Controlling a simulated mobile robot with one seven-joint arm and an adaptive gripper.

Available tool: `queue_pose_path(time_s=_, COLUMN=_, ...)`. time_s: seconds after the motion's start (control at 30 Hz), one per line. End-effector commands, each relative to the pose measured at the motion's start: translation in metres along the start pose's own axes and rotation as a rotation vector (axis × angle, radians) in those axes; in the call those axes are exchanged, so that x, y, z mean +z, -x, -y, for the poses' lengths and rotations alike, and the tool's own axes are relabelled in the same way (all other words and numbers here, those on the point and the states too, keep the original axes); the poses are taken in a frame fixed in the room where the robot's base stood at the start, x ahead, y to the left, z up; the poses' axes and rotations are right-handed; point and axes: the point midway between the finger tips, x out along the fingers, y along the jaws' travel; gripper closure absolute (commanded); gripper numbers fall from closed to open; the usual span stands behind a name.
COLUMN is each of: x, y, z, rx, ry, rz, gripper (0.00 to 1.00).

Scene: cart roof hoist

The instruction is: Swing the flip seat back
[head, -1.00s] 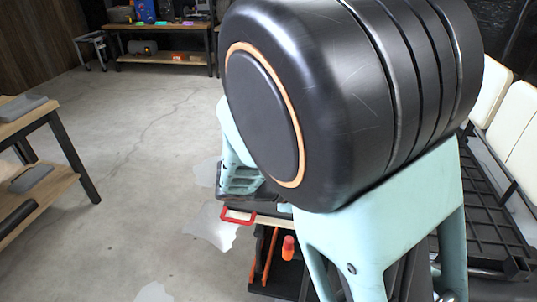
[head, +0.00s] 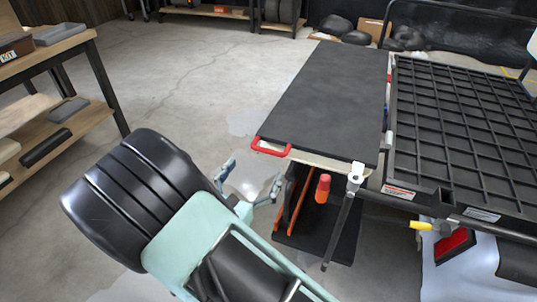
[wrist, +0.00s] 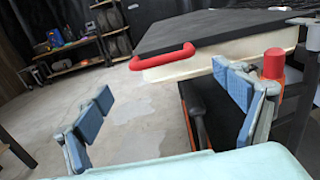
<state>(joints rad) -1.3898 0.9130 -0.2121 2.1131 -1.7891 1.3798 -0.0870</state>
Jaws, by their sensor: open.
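The flip seat (head: 330,95) looks like a flat dark panel with a cream edge, lying level beside the black grid deck. A red handle (head: 271,148) sits on its near left corner. In the wrist view the red handle (wrist: 162,57) runs along the cream edge (wrist: 215,57), above and beyond the fingers. My gripper (head: 252,180) is open and empty, a little below and on the near side of the handle, not touching it. In the wrist view my gripper (wrist: 165,118) has its blue-padded fingers wide apart, with floor and part of the frame between them.
The grid deck (head: 465,110) lies right of the panel. An orange-red knob (head: 323,187) stands below the panel, near my right finger. A yellow-tipped lever (head: 420,225) is at lower right. A wooden workbench (head: 50,55) stands left. The floor between is clear.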

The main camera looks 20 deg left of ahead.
Motion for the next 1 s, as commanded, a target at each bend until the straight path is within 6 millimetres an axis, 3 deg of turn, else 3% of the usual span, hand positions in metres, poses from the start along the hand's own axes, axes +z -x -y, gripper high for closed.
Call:
queue_pose_path(time_s=0.2, x=-0.002, y=-0.044, z=0.002, rx=-0.005, ry=-0.002, rz=0.001, gripper=0.1)
queue_pose_path(time_s=0.43, x=-0.001, y=-0.077, z=0.002, rx=-0.004, ry=-0.003, rz=0.001, gripper=0.1)
queue_pose_path(time_s=0.87, x=0.001, y=-0.087, z=0.001, rx=-0.003, ry=-0.001, rz=0.0, gripper=0.1)
queue_pose_path(time_s=1.0, x=0.0, y=-0.087, z=0.002, rx=-0.003, ry=-0.001, rz=0.0, gripper=0.26)
